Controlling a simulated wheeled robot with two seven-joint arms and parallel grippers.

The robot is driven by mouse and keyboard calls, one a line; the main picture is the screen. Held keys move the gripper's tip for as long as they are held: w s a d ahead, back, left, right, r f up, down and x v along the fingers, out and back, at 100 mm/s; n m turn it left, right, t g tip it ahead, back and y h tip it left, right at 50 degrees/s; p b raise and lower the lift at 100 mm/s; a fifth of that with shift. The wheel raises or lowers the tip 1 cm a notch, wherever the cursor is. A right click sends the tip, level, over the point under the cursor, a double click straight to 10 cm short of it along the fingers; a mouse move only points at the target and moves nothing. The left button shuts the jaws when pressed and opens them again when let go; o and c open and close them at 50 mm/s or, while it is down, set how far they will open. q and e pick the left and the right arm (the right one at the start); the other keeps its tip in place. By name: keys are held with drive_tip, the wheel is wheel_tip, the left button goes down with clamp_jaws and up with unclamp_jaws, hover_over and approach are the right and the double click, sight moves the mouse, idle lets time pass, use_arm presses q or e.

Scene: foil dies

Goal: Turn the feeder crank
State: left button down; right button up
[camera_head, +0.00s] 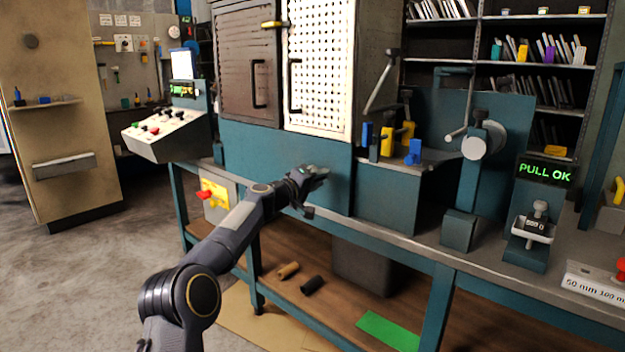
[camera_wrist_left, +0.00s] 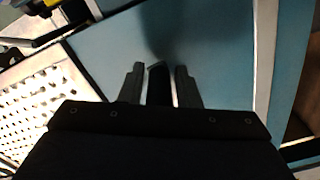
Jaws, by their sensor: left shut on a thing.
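My left gripper (camera_head: 318,173) is in front of the teal lower panel of the cabinet machine, at the middle of the head view. In the left wrist view my left gripper (camera_wrist_left: 158,80) is shut on a narrow dark piece (camera_wrist_left: 158,88) between its fingers; its far end and what it joins are hard to make out. A light grey disc (camera_head: 485,141) with a bent rod handle (camera_head: 457,133) stands on a teal post at the right, apart from the gripper. I cannot tell for certain which part is the feeder crank. My right gripper is not in view.
A teal-framed bench (camera_head: 440,252) runs across the front. Yellow and blue clamps (camera_head: 405,133), a lever (camera_head: 381,82) and a "PULL OK" display (camera_head: 545,172) stand at the right. A sloped control box (camera_head: 165,135) is at the left. Perforated doors (camera_head: 318,65) rise behind.

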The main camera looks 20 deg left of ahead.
use_arm(q)
drive_tip(key=shift+a+f+m+b, duration=0.35)
drive_tip(key=shift+a+m+b, duration=0.05)
drive_tip(key=shift+m+b, duration=0.75)
drive_tip(key=shift+m, duration=0.15)
drive_tip(key=shift+r, duration=0.1)
drive_tip(key=c, duration=1.3)
unclamp_jaws()
drive_tip(key=shift+o, duration=0.2)
drive_tip(key=shift+d, duration=0.1)
drive_tip(key=shift+f, duration=0.25)
